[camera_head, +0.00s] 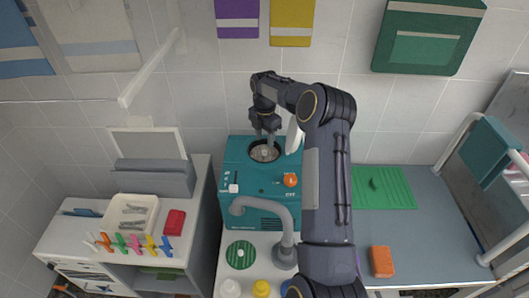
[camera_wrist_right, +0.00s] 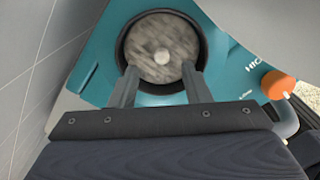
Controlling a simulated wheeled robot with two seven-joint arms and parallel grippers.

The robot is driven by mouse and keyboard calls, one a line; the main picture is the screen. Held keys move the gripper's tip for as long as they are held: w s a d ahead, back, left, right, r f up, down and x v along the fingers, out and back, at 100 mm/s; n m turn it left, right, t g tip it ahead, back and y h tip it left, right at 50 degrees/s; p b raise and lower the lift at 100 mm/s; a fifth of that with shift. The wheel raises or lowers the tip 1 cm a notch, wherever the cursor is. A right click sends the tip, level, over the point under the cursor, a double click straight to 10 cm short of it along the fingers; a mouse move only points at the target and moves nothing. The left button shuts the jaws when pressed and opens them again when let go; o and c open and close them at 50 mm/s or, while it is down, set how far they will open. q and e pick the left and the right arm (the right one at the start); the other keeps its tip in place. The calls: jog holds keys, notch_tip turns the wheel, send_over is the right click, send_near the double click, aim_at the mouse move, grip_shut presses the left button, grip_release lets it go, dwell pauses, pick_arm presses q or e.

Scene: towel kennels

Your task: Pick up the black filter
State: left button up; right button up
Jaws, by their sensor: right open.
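A round black-rimmed filter (camera_wrist_right: 125,47) sits in the top of a teal machine (camera_head: 236,170). Its inside is mottled grey with a small pale knob (camera_wrist_right: 162,57) at the centre. The filter (camera_head: 263,152) also shows in the head view, partly below my right gripper. My right gripper (camera_head: 266,136) is open and points down over it. In the right wrist view, its two fingers (camera_wrist_right: 158,75) stand apart at the near edge of the filter, with nothing between them. I cannot tell whether they touch the rim. My left gripper is not in view.
An orange knob (camera_head: 290,180) sits on the machine's right front. A grey curved pipe (camera_head: 285,225) stands in front of it. At left, a white cabinet holds a tray (camera_head: 118,222), a red box (camera_head: 174,222) and coloured clips. At right are a green mat (camera_head: 385,190) and an orange block (camera_head: 382,262).

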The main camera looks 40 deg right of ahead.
aim_at(265, 150)
notch_tip(265, 150, down, 5)
jog(key=shift+s+a+p, duration=0.1)
jog(key=shift+s+p, duration=0.05)
jog(key=shift+p, duration=0.55)
grip_shut()
jog(key=shift+r, duration=0.1)
